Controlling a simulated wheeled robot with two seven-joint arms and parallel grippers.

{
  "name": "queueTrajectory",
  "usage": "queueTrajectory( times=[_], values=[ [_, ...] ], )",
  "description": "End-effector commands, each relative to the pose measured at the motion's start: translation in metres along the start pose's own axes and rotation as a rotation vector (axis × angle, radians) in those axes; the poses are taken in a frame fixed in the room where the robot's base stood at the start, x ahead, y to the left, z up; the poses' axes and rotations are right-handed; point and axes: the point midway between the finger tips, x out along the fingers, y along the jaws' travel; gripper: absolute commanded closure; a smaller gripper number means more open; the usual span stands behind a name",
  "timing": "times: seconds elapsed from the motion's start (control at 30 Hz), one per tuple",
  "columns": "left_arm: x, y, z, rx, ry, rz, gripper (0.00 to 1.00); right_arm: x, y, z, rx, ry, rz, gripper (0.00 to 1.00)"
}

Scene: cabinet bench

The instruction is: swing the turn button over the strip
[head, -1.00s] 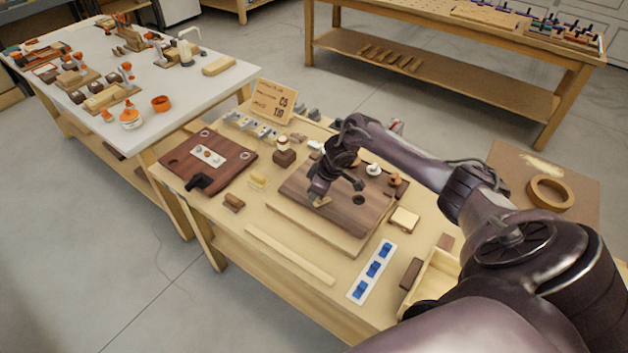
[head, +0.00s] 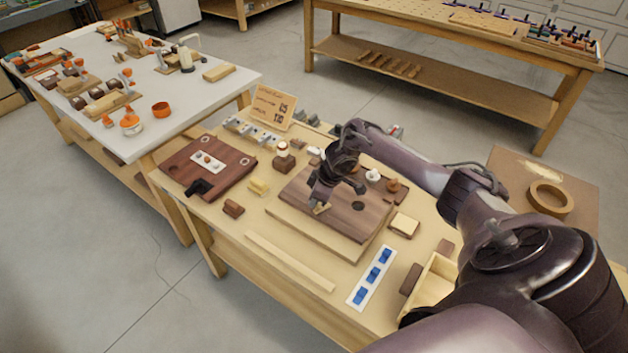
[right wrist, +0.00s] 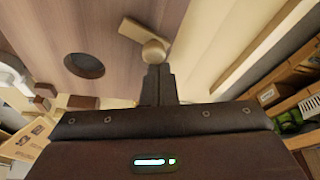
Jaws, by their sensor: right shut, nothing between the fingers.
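The turn button (head: 321,209) is a small pale wooden bar on the dark wooden panel (head: 342,222), near its front left part. In the right wrist view the turn button (right wrist: 133,30) has a round knob (right wrist: 153,51) at its near end. My right gripper (head: 317,205) is shut and empty. Its fingertips (right wrist: 158,72) are at the knob in the right wrist view; I cannot tell whether they touch it. A pale strip (head: 312,229) runs along the panel's front edge. My left gripper is not in view.
A round dark hole (right wrist: 85,66) lies in the panel. A blue-clipped white bar (head: 371,277), a loose pale batten (head: 290,261) and an open wooden box (head: 437,283) lie nearby. A second dark board (head: 207,168) is at the left.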

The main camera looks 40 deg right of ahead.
Motion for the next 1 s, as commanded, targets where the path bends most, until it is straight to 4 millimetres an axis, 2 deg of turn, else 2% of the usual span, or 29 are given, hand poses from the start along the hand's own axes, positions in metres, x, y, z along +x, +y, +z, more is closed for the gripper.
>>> queueTrajectory(
  times=[1.0],
  values=[
    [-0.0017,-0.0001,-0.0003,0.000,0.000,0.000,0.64,-0.0029,0.0016,0.0078,-0.050,-0.001,-0.018,1.00]
  ],
)
